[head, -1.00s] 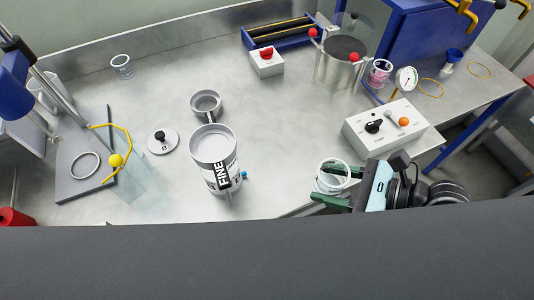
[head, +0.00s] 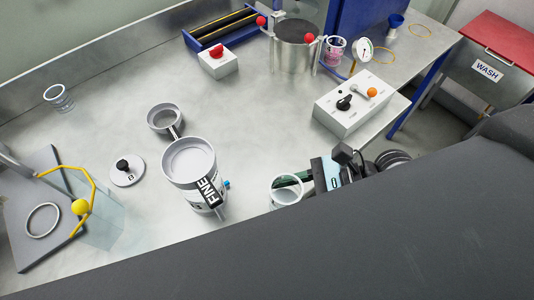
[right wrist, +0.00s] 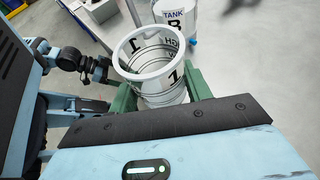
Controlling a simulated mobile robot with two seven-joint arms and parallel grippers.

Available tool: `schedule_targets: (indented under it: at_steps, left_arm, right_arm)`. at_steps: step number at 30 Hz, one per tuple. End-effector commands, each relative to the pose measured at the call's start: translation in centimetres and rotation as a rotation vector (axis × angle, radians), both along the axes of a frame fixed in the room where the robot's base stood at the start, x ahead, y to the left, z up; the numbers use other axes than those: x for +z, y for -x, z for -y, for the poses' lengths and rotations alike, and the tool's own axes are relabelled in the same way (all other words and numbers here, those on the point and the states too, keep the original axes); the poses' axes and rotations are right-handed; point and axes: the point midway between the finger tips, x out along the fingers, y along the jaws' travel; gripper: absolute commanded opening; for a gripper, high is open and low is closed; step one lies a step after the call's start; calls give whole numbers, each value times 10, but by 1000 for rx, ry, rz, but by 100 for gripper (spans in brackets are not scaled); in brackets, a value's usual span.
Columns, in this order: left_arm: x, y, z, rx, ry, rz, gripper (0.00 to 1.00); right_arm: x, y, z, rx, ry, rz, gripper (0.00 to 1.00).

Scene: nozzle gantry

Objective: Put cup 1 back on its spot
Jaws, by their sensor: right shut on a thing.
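Cup 1 (head: 287,190) is a clear, open cup with a pale rim. In the right wrist view it (right wrist: 158,75) carries a black figure 1 and sits between the green fingers. My right gripper (head: 288,183) is shut on it, in front of the bench's near edge. I cannot tell which spot belongs to cup 1. My left gripper is not in view.
A white control box (head: 352,103) stands beyond my right gripper. A FINE canister (head: 190,165) stands to its left. Farther back are a metal pot (head: 295,50), a cup with pink contents (head: 335,50) and a pressure gauge (head: 363,48). A red-lidded WASH bin (head: 502,45) stands right.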

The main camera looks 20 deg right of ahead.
Motion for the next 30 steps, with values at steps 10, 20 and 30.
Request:
schedule_targets:
  at_steps: [10, 20, 30]
  left_arm:
    - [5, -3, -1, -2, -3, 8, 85]
    - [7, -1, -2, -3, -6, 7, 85]
    - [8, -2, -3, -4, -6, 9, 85]
  right_arm:
    - [-4, -80, 4, -3, -2, 6, 27]
    - [-10, -122, 7, -1, -1, 2, 27]
    - [-31, -123, 7, -2, -2, -4, 27]
